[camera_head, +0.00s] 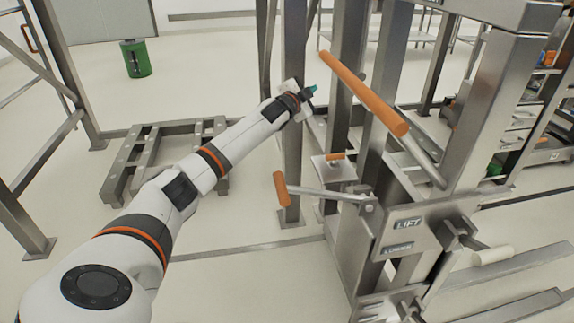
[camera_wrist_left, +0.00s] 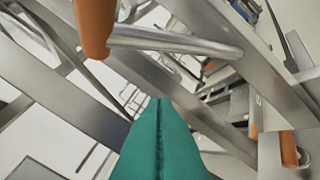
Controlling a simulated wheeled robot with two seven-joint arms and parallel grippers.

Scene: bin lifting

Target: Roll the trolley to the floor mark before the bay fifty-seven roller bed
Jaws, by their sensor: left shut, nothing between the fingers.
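The trolley appears to be the grey metal lifting frame (camera_head: 400,242) at right, with plates marked LIFT and LOWER. A long orange push handle (camera_head: 362,92) slopes across its top. A shorter lever with an orange grip (camera_head: 281,189) sticks out to the left. My left gripper (camera_head: 312,90) is shut and empty, its teal fingers left of the long handle and apart from it. The left wrist view shows the shut teal fingers (camera_wrist_left: 160,105) below an orange grip (camera_wrist_left: 95,25) on a metal bar. My right gripper is out of view. I cannot make out a floor mark or bay number.
A low grey slatted frame (camera_head: 150,165) stands on the floor at left. Metal uprights (camera_head: 292,110) rise beside my left arm. A green bin (camera_head: 137,60) stands at the back left. Loaded shelving (camera_head: 530,120) is at right. Pale floor lies open at lower left.

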